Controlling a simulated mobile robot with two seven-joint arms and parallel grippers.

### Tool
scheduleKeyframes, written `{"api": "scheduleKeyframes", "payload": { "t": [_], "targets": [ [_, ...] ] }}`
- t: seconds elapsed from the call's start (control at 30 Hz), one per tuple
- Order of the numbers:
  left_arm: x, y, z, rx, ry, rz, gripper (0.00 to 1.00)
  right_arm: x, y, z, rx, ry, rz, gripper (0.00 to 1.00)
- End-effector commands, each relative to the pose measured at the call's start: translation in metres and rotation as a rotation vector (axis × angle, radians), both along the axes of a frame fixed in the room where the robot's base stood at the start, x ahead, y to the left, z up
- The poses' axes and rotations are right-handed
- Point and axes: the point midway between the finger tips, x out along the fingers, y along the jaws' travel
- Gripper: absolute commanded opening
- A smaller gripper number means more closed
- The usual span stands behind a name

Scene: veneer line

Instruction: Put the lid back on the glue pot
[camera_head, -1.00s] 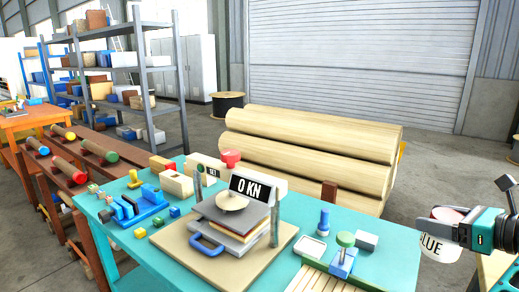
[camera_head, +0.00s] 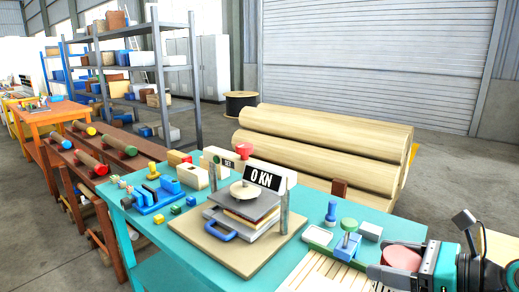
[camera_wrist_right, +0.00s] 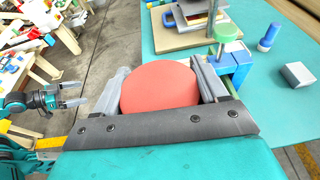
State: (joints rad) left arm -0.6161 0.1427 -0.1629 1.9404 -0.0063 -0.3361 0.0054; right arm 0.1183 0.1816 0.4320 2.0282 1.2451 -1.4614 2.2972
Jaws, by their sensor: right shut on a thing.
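A round, flat-topped red lid (camera_head: 403,257) is between the fingers of my right gripper (camera_head: 400,272) at the lower right, by the front right part of the teal table. In the right wrist view the red lid (camera_wrist_right: 160,88) fills the space between the two grey fingers, one on each side. The gripper is shut on it. The white glue pot does not show clearly now; I cannot tell whether it is under the lid or hidden behind the gripper. My left gripper (camera_wrist_right: 72,95) shows at the left of the right wrist view, fingers apart and empty.
A press with a 0 KN display (camera_head: 264,178) stands on the teal table (camera_head: 190,232). A green-knobbed stamp on a blue block (camera_head: 348,246), a blue peg (camera_head: 331,211) and a grey block (camera_head: 370,231) are close to my right gripper. Logs (camera_head: 320,150) lie behind.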

Motion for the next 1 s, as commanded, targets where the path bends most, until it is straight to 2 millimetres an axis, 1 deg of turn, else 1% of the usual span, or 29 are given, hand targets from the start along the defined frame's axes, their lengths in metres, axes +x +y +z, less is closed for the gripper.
{"api": "scheduleKeyframes", "payload": {
  "t": [0.03,0.1,0.2,0.27,0.37,0.83,0.93,1.0],
  "targets": [
    [0.0,0.0,0.0,0.0,0.0,0.0,1.0,-0.009,0.015,-0.005,-0.005,0.003,0.035,0.17],
    [0.0,0.0,0.0,0.0,0.0,0.0,1.0,-0.02,0.032,-0.01,-0.003,0.002,0.075,0.17],
    [-0.001,0.0,0.0,0.0,0.002,0.0,1.0,-0.03,0.048,-0.013,-0.003,-0.002,0.111,0.17],
    [-0.002,0.0,-0.001,0.0,0.003,0.001,1.0,-0.033,0.053,-0.015,-0.003,-0.002,0.124,0.17],
    [-0.004,0.0,-0.002,-0.001,0.007,0.0,1.0,-0.036,0.057,-0.015,-0.003,-0.005,0.131,0.17],
    [-0.005,0.0,-0.003,0.0,0.011,0.001,1.0,-0.035,0.057,-0.015,-0.002,-0.005,0.132,0.17],
    [-0.005,0.0,-0.003,0.0,0.011,0.001,1.0,-0.035,0.063,-0.016,-0.003,-0.004,0.163,0.17],
    [-0.005,0.0,-0.003,0.0,0.011,0.001,1.0,-0.035,0.073,-0.017,-0.003,-0.005,0.21,0.17]
  ]
}}
